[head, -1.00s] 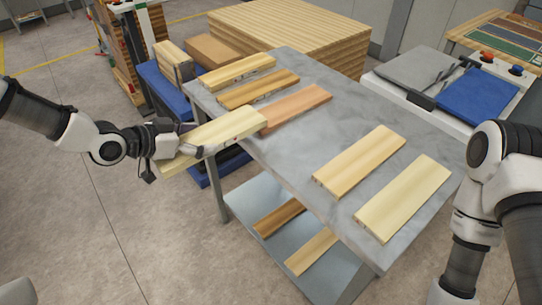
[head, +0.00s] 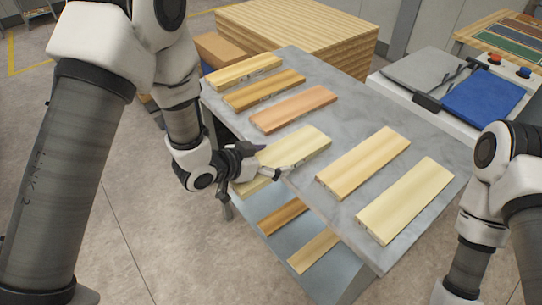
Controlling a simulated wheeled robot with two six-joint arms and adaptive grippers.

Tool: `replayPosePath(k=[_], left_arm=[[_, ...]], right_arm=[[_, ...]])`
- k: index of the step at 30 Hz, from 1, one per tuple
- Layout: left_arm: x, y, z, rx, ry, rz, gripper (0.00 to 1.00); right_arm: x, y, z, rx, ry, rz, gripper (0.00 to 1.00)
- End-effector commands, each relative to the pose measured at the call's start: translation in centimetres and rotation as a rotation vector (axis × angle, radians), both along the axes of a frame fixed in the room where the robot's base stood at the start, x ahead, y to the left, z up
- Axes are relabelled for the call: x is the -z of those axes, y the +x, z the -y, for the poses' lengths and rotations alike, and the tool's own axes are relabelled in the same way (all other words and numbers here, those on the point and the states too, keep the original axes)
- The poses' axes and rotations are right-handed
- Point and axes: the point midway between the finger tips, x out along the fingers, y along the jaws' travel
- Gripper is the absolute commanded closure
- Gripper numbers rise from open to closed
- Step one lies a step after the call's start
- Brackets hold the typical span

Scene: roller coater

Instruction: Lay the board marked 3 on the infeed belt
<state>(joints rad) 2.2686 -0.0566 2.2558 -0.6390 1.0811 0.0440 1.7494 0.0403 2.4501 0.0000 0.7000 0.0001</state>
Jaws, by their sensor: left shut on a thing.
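My left gripper (head: 274,169) is shut on a pale yellow board (head: 301,143) at the left edge of the grey table. Part of this board reaches out past the edge, beneath the gripper; I cannot tell whether it touches the tabletop. No number on it is readable, so I cannot tell which board is marked 3. A blue belt surface (head: 482,97) lies on the white machine at the right, beyond the table, with nothing on it. My right arm shows at the right edge, but its gripper is out of view.
The grey table (head: 350,118) carries a light board (head: 363,161), a pale board (head: 405,199), an orange-brown board (head: 293,108) and two more at its far left. Its lower shelf (head: 279,238) holds two boards. A large wooden stack (head: 305,25) stands behind.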

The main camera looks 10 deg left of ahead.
Motion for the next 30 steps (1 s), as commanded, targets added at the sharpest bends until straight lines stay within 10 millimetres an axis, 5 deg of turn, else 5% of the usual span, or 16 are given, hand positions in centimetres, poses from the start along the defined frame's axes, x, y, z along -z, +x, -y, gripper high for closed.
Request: replayPosePath(k=[6,7,8,21,30], left_arm=[[0.2,0.0,0.0,0.0,0.001,0.003,0.57],[0.2,0.0,0.0,0.0,0.0,0.002,0.06],[0.2,0.0,0.0,0.0,0.001,0.002,0.0],[0.6,-0.1,-0.3,-0.001,0.0,0.003,0.0],[-2.3,-4.6,-3.4,-0.005,-0.004,0.004,0.0]], right_arm=[[-0.2,0.0,0.0,0.0,0.0,0.001,0.0],[-0.2,0.0,0.0,0.0,0.0,0.001,0.0],[-0.2,0.0,0.0,0.0,0.0,0.001,0.0],[0.6,0.0,0.0,-0.001,0.0,0.001,0.0],[1.7,0.0,0.0,0.0,0.0,0.0,0.0]])
